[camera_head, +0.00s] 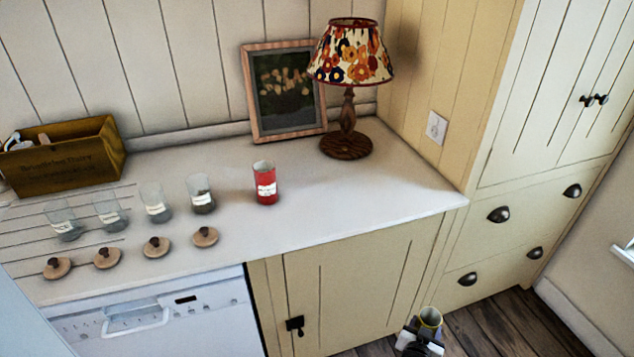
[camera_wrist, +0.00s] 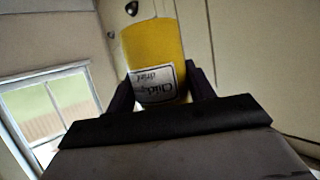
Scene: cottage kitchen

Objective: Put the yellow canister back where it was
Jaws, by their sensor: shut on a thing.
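The yellow canister (camera_wrist: 153,46) with a white label fills the middle of the wrist view, between the two dark fingers of my gripper (camera_wrist: 155,85). My gripper is shut on it. In the head view the canister (camera_head: 430,318) shows at the bottom edge, held by my gripper (camera_head: 421,338), in front of the cupboard and lower than the countertop (camera_head: 380,200). Its open top faces up towards the head camera. Most of my arm is out of view.
A red canister (camera_head: 265,184) stands on the countertop. To its left are several glass jars (camera_head: 200,194) and wooden lids (camera_head: 205,236). Behind are a lamp (camera_head: 347,125), a framed picture (camera_head: 286,92) and a wooden box (camera_head: 65,157). The counter's right part is clear.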

